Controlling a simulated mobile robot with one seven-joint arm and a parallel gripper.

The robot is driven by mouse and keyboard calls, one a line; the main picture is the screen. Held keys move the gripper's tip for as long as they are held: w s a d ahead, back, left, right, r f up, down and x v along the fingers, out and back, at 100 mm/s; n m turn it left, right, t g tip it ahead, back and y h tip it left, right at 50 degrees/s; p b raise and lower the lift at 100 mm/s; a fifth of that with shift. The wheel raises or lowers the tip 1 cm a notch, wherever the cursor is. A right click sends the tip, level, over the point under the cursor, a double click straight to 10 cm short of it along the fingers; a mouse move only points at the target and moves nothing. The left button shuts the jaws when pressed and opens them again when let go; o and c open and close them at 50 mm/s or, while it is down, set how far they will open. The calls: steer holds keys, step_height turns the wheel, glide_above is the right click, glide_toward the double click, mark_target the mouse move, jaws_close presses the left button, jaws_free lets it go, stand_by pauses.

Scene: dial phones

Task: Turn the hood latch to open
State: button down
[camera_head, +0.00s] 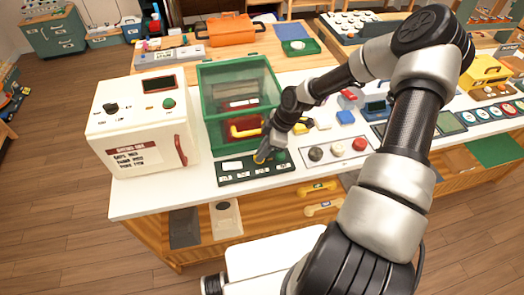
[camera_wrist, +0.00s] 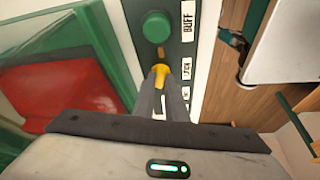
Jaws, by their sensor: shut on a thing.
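The green-framed box (camera_head: 239,72) with a clear hood stands on the white counter, its hood down. A dark green panel (camera_head: 232,178) with white labels runs along its front. My gripper (camera_head: 262,154) is at the right part of this panel. In the wrist view, my gripper (camera_wrist: 163,82) is shut on a small yellow latch (camera_wrist: 160,70), and the fingers hide part of it. A brown mark lies just above the latch. A round green knob (camera_wrist: 156,26) sits beyond it, beside a label reading BUFF. A red thing (camera_wrist: 55,85) shows behind the clear hood.
A white box (camera_head: 140,125) with a dark knob, a green button and a red handle stands left of the hooded box. A panel with several round buttons (camera_head: 337,151) lies to the right. Drawers with yellow handles (camera_head: 318,189) are below the counter edge.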

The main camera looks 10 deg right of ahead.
stand_by(0.5)
steer(key=c, duration=1.8)
jaws_free()
